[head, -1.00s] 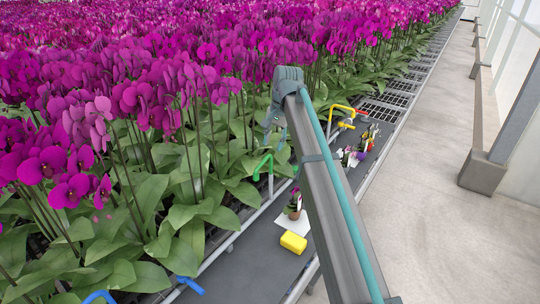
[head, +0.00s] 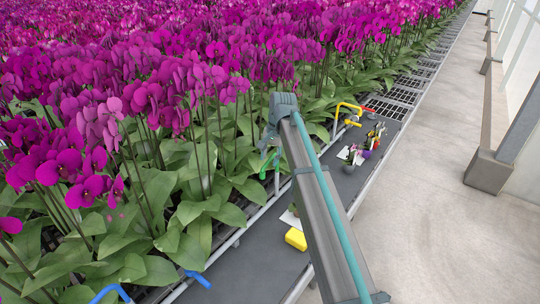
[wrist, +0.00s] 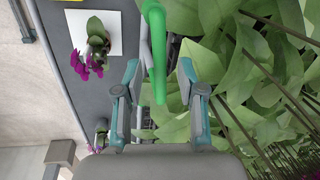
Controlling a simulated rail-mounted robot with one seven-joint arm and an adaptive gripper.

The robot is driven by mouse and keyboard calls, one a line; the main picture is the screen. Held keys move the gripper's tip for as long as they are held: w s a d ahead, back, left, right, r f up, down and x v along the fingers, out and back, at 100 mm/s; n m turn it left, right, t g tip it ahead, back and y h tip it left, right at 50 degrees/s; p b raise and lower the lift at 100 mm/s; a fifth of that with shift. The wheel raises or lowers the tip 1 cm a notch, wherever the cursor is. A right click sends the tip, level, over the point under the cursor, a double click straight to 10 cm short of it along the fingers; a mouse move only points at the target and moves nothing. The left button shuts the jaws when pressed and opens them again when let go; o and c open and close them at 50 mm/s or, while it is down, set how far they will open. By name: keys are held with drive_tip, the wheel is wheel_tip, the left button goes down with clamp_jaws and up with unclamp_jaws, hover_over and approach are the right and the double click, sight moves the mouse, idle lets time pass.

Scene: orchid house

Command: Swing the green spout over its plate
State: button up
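The green spout (wrist: 153,45) hangs between the two fingers of my gripper (wrist: 158,72) in the wrist view. The fingers are apart, one on each side of it, and a gap shows on both sides. In the head view my gripper (head: 268,145) is at the green spout (head: 264,170) and partly covers its top. A white square plate (wrist: 115,25) bearing a small purple orchid (wrist: 95,45) lies on the dark bench, left of the spout in the wrist view. In the head view my arm hides most of the plate.
Orchid leaves (wrist: 235,70) crowd close to the right of my gripper. A yellow spout (head: 347,110) and more small plants stand farther along; blue spouts (head: 197,279) are nearer. The aisle (head: 420,230) is clear.

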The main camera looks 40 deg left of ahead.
drive_tip(key=shift+f, duration=0.2)
drive_tip(key=shift+c, duration=0.2)
clamp_jaws()
